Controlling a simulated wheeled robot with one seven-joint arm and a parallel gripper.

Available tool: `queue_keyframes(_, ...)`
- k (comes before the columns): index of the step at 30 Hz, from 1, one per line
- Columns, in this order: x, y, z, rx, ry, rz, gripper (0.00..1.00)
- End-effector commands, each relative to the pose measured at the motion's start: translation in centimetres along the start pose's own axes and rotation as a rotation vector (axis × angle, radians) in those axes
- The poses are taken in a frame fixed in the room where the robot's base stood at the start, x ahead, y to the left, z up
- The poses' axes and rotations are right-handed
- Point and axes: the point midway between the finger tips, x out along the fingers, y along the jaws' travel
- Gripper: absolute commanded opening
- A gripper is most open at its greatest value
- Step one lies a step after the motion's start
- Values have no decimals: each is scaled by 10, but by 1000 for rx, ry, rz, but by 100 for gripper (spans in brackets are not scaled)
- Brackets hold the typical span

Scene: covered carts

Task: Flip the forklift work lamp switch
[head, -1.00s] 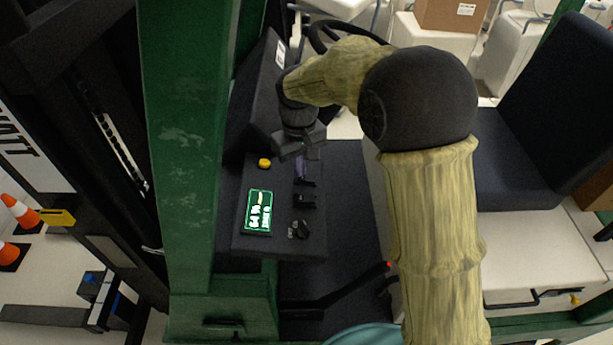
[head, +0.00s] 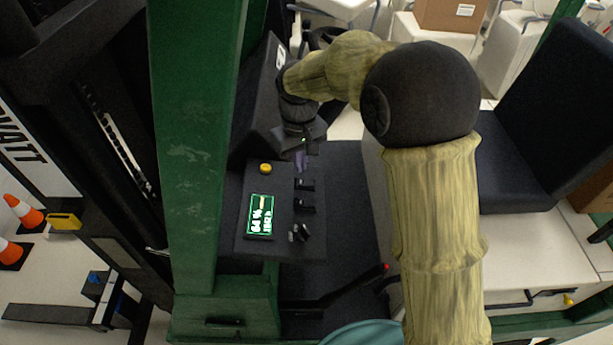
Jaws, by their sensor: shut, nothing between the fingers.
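The forklift's dark control panel (head: 283,246) carries two small black switches, an upper one (head: 304,185) and a lower one (head: 304,206). Labels are too small to read, so I cannot tell which is the work lamp switch, or its position. My gripper (head: 301,160) is at the panel's far end, just beyond the upper switch. Its narrow fingers are together and empty, and a small gap shows between them and the upper switch. Its height above the panel is hard to judge.
The panel also has a lit green display (head: 260,215), a yellow button (head: 265,168) and a black key-like knob (head: 299,233). A green post (head: 197,150) stands close on the left. A dark seat (head: 530,130) is at the right. A red-tipped lever (head: 350,285) lies below.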

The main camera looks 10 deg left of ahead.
Motion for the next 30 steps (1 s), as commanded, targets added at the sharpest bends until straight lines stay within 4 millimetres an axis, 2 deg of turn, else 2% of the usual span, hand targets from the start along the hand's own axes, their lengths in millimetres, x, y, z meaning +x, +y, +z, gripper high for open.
queue_keyframes(1,-6,0,0,0,1,0,0)
queue_keyframes(15,-35,0,0,0,1,0,0)
queue_keyframes(30,-34,0,0,0,0,0,0)
